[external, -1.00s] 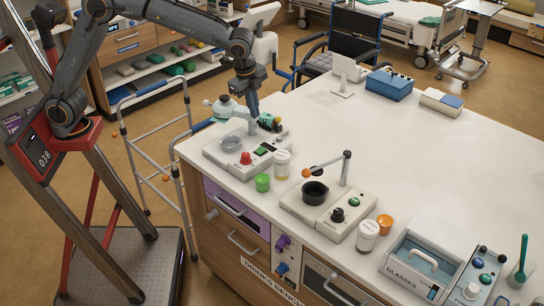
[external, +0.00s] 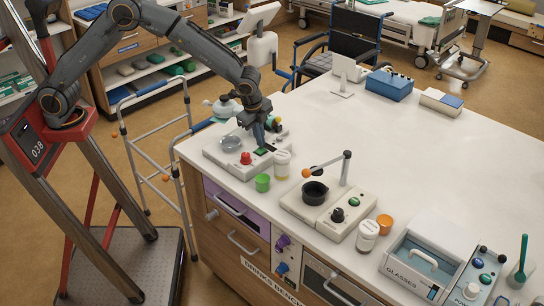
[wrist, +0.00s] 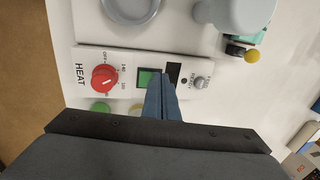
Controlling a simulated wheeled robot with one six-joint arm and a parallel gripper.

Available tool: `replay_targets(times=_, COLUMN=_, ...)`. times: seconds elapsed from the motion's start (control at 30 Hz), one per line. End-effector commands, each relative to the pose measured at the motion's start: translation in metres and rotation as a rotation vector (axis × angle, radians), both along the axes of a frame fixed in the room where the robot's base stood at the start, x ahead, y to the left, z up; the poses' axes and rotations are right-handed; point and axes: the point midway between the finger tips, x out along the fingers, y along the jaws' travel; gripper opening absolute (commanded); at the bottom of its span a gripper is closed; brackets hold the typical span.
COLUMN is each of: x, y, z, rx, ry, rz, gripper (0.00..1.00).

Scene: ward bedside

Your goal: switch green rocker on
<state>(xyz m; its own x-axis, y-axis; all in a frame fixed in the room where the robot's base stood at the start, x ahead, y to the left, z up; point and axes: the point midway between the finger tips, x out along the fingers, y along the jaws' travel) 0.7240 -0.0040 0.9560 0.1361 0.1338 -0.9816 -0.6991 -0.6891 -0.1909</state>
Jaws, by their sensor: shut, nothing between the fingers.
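The green rocker (wrist: 146,78) is set in the white front panel of a bench device (wrist: 122,62), between a red HEAT knob (wrist: 104,78) and a small grey READY knob or lamp (wrist: 199,83). My gripper (wrist: 161,80) is shut and empty, pointing down at the panel. In the wrist view its tips overlap the right edge of the rocker; whether they touch it I cannot tell. In the external view my gripper (external: 261,146) is right over the rocker (external: 263,150) and hides part of it. The red knob (external: 246,158) shows to its left.
A white-lidded jar (external: 282,163) and a green cup (external: 262,183) stand close in front of the device. A second device with a black pot (external: 314,192) is to the right.

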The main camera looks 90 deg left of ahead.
Motion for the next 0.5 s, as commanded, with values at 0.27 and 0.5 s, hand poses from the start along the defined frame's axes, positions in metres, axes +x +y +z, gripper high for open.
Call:
replay_targets(times=0.27, x=0.0005, y=0.0005, z=-0.0036, rx=0.000, ry=0.000, rz=0.000, gripper=0.00)
replay_targets(times=0.5, x=0.0024, y=0.0025, z=-0.0059, rx=-0.014, ry=0.015, rz=0.003, gripper=0.00)
